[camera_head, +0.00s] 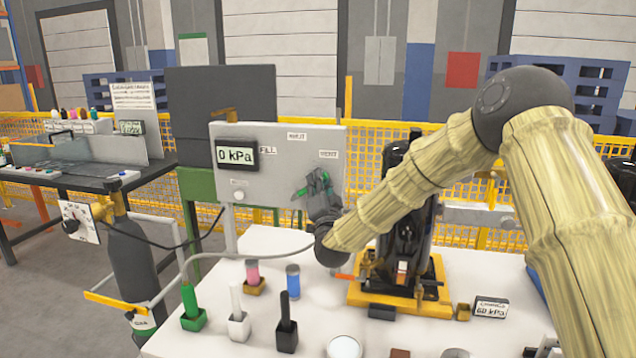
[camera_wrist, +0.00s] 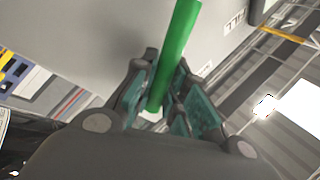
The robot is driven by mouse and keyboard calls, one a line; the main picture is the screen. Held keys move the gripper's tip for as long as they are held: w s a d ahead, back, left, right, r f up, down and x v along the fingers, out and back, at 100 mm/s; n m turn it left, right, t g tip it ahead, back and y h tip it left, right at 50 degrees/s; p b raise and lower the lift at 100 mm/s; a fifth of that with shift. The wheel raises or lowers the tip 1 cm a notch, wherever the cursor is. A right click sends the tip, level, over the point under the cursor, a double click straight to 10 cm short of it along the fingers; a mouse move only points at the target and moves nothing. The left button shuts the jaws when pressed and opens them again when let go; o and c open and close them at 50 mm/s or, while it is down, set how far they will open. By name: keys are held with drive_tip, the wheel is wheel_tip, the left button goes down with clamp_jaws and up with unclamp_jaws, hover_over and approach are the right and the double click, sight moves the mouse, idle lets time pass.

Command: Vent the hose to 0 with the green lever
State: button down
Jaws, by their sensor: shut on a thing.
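The green lever (camera_wrist: 172,52) runs between my gripper's fingers in the wrist view. My gripper (camera_head: 318,190) is shut on it at the right part of the grey panel (camera_head: 290,160) in the head view, below a small label that is hard to read. Most of the lever is hidden behind the fingers there. The pressure display (camera_head: 237,154) on the panel's left reads 0 kPa.
The white table holds a green-handled tool (camera_head: 190,302), a white one (camera_head: 237,312), a black one (camera_head: 287,325) and small cylinders. A black machine on a yellow base (camera_head: 400,295) stands right of my gripper. A second display (camera_head: 490,308) sits at the table's right.

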drive_tip(key=c, duration=1.4)
unclamp_jaws()
drive_tip(key=shift+f, duration=0.1)
drive_tip(key=v, duration=1.2)
drive_tip(key=shift+d, duration=0.1)
